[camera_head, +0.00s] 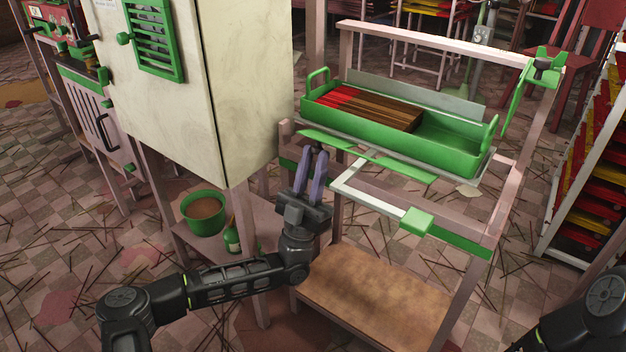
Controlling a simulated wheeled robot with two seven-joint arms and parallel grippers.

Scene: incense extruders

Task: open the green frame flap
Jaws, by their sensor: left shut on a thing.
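A long flat green frame flap (375,160) runs along the front of the frame stand, below the green tray (440,150). My left gripper (314,153) points up and away, with its fingertips at the left end of this green strip. It is shut on it, though the fingers hide the exact contact. A white bar frame with a green block (416,221) sits just right of and below the strip. My right gripper is out of view; only part of that arm shows at the bottom right.
The tray holds red and brown sticks. A cream cabinet (215,90) stands close left of my left gripper. A green pot (204,212) and green bottle (232,238) are on the shelf below. A brown board (375,290) lies low in the stand. A rack (590,170) stands right.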

